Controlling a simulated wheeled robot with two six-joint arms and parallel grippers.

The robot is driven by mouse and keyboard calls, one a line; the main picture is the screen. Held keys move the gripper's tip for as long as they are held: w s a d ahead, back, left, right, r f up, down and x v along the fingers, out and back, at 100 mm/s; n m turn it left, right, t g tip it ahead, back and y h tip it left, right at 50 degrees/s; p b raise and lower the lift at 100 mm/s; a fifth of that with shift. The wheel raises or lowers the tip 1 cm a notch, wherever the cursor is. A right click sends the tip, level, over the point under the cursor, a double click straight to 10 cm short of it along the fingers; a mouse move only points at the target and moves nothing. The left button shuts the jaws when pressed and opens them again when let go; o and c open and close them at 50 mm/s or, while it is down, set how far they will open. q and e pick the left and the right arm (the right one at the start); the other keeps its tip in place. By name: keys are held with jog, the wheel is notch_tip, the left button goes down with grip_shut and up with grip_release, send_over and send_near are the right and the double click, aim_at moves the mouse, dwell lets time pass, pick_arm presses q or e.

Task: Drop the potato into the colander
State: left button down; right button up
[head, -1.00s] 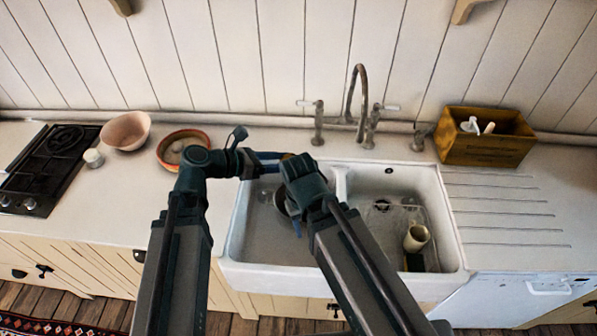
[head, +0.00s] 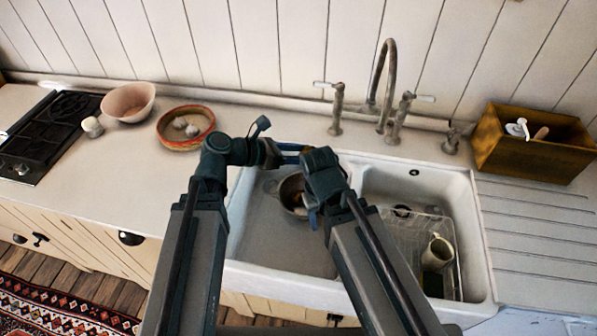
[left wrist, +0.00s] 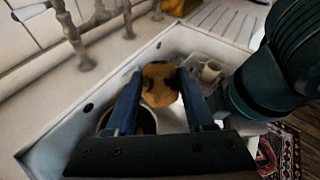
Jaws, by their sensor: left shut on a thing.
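My left gripper (left wrist: 158,95) is shut on a yellow-brown potato with dark spots (left wrist: 158,78), held between its blue fingers. In the head view the left gripper (head: 290,153) reaches over the left sink basin, and my right wrist hides the potato. A round metal vessel, probably the colander (head: 288,190), stands in the left basin below, partly hidden by my right arm. Something brownish shows inside it. In the left wrist view a dark round vessel shows partly behind the fingers. My right gripper (head: 312,218) points down beside the vessel; its opening cannot be made out.
The white double sink (head: 345,295) has a tall tap (head: 385,85) behind it. The right basin holds a clear rack (head: 405,235) and a cream mug (head: 437,253). An orange-rimmed bowl (head: 163,140), a pink bowl (head: 128,101) and a wooden box (head: 530,150) stand on the counter.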

pick_arm(q)
notch_tip(320, 180, down, 11)
jog(key=b, duration=1)
jog(key=w+a+f+m+g+b, duration=0.2)
jog(key=w+f+b, duration=0.2)
jog(key=w, duration=0.5)
jog(key=shift+w+f+h+b, duration=0.3)
jog(key=shift+f+b, duration=0.05)
jog(key=shift+f, duration=0.3)
pick_arm(e)
notch_tip(320, 180, down, 16)
jog(key=shift+w+f, duration=0.2)
jog(key=shift+w, duration=0.2)
pick_arm(q)
jog(key=shift+f, duration=0.15)
pick_arm(e)
jog(key=shift+d+f, duration=0.1)
notch_tip(320, 180, down, 6)
jog(key=b, duration=0.6)
pick_arm(q)
notch_tip(320, 180, down, 6)
jog(key=shift+r, duration=0.2)
jog(key=shift+c, duration=0.9)
grip_release()
